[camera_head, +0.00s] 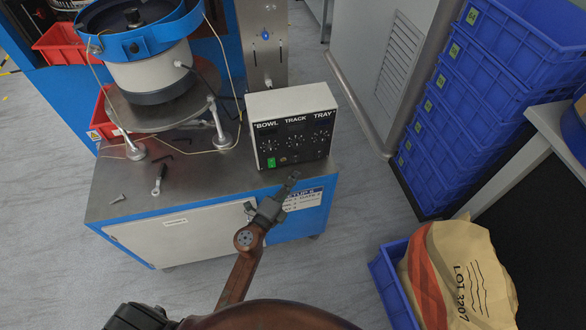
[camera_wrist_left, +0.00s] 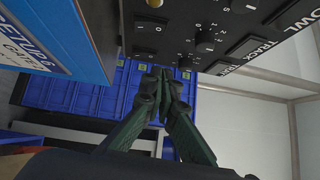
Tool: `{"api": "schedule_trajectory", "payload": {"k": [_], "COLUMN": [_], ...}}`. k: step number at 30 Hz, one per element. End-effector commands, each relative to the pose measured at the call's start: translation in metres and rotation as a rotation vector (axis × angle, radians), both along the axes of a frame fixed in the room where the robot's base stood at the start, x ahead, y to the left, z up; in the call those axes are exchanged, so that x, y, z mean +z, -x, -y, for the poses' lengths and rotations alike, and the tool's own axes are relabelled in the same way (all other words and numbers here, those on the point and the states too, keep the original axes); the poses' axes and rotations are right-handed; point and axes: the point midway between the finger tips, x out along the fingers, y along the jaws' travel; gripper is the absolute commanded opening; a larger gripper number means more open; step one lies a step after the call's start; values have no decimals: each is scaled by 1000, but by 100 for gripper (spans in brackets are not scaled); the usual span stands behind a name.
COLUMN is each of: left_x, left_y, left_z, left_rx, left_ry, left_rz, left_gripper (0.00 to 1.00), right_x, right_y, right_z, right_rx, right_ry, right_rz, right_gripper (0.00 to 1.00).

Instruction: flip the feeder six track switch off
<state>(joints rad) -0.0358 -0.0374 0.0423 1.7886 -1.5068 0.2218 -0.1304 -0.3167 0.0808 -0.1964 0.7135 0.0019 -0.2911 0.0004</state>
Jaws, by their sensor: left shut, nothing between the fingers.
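The feeder control box (camera_head: 292,112) is white with a black front panel headed BOWL, TRACK and TRAY, standing on the feeder's metal top. A green rocker switch (camera_head: 271,162) shows low under BOWL. In the left wrist view the panel (camera_wrist_left: 275,40) fills the top, with the TRACK label (camera_wrist_left: 250,48), dials and a dark rocker switch (camera_wrist_left: 145,53). I cannot tell the track switch's position. My left gripper (camera_head: 293,177) is shut and empty, just in front of the panel's lower edge; its fingertips (camera_wrist_left: 162,72) appear just below the dark rocker, contact unclear. My right gripper is out of view.
A bowl feeder (camera_head: 150,70) stands left of the box. Loose hex keys and a bolt (camera_head: 117,199) lie on the metal top. Stacked blue crates (camera_head: 455,110) stand right, and a paper sack (camera_head: 460,270) sits in a blue bin. Floor between is clear.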

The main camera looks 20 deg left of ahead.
Motion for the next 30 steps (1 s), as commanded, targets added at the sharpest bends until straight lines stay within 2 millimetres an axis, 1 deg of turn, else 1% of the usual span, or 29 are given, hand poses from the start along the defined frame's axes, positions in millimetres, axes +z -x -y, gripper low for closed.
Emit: {"api": "schedule_trajectory", "payload": {"k": [1,3,6,10,15,30], "left_x": [0,1,3,4,5,5], "left_y": [14,29,47,62,70,69], "left_z": [-5,-10,-14,-16,-17,-15], "left_rx": [5,9,11,11,9,6], "left_ry": [0,-1,-2,-1,0,-1], "left_rz": [-3,-3,-2,-2,-1,-1], "left_gripper": [0,0,0,0,0,0], "right_x": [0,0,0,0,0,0], "right_y": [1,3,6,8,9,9], "right_z": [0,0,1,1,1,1], "right_rx": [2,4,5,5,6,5], "right_ry": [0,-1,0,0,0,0], "right_rz": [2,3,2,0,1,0], "right_gripper": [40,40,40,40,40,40]}}
